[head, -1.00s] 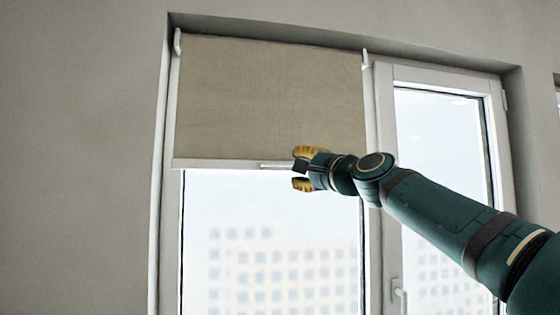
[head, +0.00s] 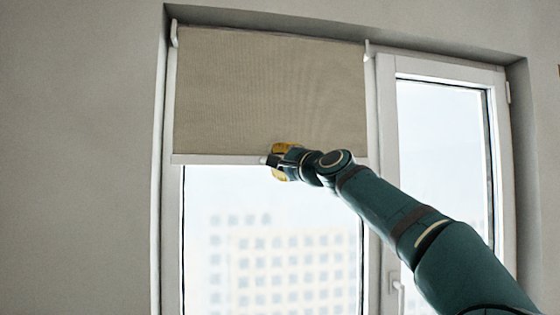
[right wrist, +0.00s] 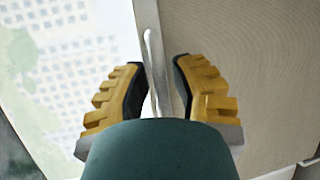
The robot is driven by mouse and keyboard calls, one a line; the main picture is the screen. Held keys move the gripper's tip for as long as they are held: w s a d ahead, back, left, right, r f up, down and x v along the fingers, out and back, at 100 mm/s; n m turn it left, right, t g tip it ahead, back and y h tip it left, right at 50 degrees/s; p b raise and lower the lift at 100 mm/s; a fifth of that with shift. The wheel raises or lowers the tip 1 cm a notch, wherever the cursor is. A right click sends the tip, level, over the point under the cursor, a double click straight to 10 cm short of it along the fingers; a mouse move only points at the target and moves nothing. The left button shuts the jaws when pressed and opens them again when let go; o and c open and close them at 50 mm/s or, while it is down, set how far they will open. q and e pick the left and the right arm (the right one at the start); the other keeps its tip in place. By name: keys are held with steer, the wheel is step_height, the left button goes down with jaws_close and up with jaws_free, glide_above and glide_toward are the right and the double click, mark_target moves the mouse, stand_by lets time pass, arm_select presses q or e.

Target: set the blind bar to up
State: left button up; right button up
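A beige roller blind (head: 265,90) covers the upper part of the left window pane. Its pale bottom bar (head: 215,159) runs level across the window, and it also shows in the right wrist view (right wrist: 147,20). A small light handle (right wrist: 157,75) at the bar lies between the two yellow fingers of my right gripper (right wrist: 157,82) in the right wrist view. These fingers stand apart on both sides of it, with a gap visible. In the head view my right gripper (head: 274,162) is at the middle of the bar and hides the handle. My left gripper is not in view.
A white-framed window with a bare pane (head: 440,170) is on the right, with a window handle (head: 397,290) low on its frame. The recess edge (head: 340,37) runs above the blind. Below the bar, the glass is uncovered.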

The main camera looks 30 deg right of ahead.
jaws_close()
steer(key=shift+r+p, duration=1.05)
steer(key=shift+r, duration=1.45)
steer(key=o, duration=0.5)
jaws_free()
steer(key=shift+s, duration=0.1)
steer(key=v, duration=1.1)
steer(key=shift+s+d+f, duration=0.1)
steer(key=shift+s+f, duration=0.1)
steer(key=shift+s, duration=0.2)
